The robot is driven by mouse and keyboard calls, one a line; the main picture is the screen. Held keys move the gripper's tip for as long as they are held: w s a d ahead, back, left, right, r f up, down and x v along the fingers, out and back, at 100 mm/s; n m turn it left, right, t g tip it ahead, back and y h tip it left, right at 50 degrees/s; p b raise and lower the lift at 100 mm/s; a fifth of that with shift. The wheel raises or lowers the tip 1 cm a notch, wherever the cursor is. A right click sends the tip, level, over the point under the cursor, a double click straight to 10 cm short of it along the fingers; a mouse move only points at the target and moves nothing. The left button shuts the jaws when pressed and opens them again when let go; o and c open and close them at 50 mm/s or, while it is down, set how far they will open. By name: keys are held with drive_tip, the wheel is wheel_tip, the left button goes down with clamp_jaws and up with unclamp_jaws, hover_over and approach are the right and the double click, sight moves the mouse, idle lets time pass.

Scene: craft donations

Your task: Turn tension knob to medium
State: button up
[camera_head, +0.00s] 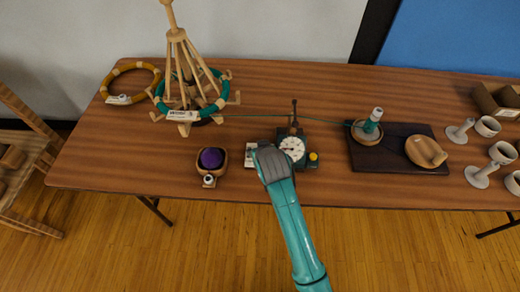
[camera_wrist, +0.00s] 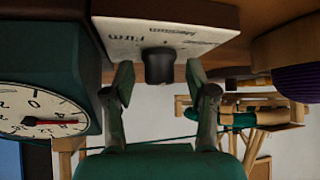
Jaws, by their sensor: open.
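The tension knob (camera_wrist: 158,66) is a short dark knob on a pale label plate (camera_wrist: 125,34) in the wrist view. The plate reads "Firm" and "Medium", with another word partly cut off. The knob's pointer cannot be made out. My gripper (camera_wrist: 159,82) is open, with one finger on each side of the knob; contact with it cannot be told. In the head view the label plate (camera_head: 249,156) shows at the left of my teal arm's end, which hides the knob.
A green meter with a white dial (camera_head: 293,148) stands right beside the plate, with a yellow button (camera_head: 313,156). A bowl with purple yarn (camera_head: 211,158) sits to the left. A wooden yarn swift (camera_head: 185,75) stands behind, its strand crossing to a green cone (camera_head: 373,120).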

drive_tip(key=v, duration=1.2)
drive_tip(key=shift+d, duration=0.1)
drive_tip(key=shift+t, duration=0.5)
drive_tip(key=s+d+f, duration=0.1)
drive_tip(key=s+f, duration=0.1)
drive_tip(key=s+d+f, duration=0.3)
drive_tip(key=s+f, duration=0.1)
drive_tip(key=shift+s+d+f, duration=0.1)
drive_tip(key=shift+s+d, duration=0.2)
drive_tip(key=shift+s, duration=0.1)
drive_tip(key=s+d+f+t, duration=0.1)
drive_tip(key=s+d, duration=0.1)
drive_tip(key=s, duration=0.3)
drive_tip(key=s+d+f+t, duration=0.1)
drive_tip(key=s+d+f, duration=0.1)
drive_tip(key=s, duration=0.4)
drive_tip(key=s+d+r+t, duration=0.1)
drive_tip(key=s+r, duration=0.2)
drive_tip(key=s, duration=0.4)
drive_tip(key=s+d+r+m+t, duration=0.1)
drive_tip(key=s+d+r, duration=0.1)
drive_tip(key=s, duration=0.5)
drive_tip(key=s+d+r+h, duration=0.1)
drive_tip(key=s+d+r, duration=0.1)
drive_tip(key=s+r, duration=0.3)
drive_tip(key=shift+s+t, duration=0.4)
drive_tip(key=shift+s, duration=0.5)
